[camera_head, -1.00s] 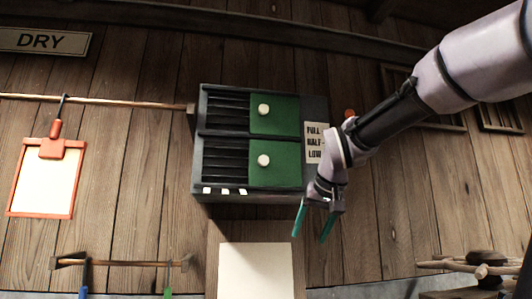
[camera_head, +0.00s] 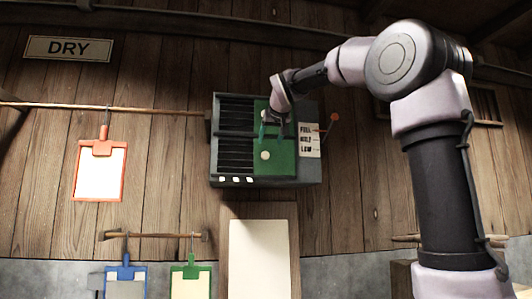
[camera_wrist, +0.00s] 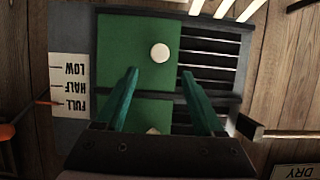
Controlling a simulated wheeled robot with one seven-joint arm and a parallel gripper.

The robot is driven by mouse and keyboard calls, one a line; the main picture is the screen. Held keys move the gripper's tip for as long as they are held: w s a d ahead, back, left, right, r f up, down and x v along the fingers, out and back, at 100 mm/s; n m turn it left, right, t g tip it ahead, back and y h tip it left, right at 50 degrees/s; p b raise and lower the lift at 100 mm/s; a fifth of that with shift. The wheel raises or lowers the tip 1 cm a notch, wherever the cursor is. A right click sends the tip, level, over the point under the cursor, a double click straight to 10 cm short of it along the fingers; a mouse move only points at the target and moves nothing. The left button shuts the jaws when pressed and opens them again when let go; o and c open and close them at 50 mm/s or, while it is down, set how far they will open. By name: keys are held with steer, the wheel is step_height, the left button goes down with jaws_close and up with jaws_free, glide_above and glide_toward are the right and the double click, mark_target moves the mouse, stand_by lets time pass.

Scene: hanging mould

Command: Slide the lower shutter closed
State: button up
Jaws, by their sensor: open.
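The dark vent box (camera_head: 232,183) hangs on the plank wall. Its lower shutter (camera_head: 282,165) is a green panel with a round white knob (camera_head: 265,155); it sits at the right, with bare slats to its left. In the upside-down wrist view the lower shutter (camera_wrist: 125,45) is at the top, its knob (camera_wrist: 160,53) just beyond my fingertips. The upper shutter (camera_wrist: 155,108) is between and behind my fingers; its knob is mostly hidden. My gripper (camera_head: 276,134) is open and empty in front of the box; its green fingers also show in the wrist view (camera_wrist: 158,72).
A label plate (camera_head: 309,140) and a red-tipped lever (camera_head: 334,117) are at the box's right. A white board (camera_head: 258,262) stands below. An orange clipboard (camera_head: 100,172) hangs left; blue (camera_head: 125,272) and green (camera_head: 191,272) clipboards hang lower left.

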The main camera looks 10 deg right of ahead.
mark_target(265, 154)
steer(key=x, duration=0.9)
steer(key=shift+w+f, duration=0.1)
jaws_close()
stand_by(1.1)
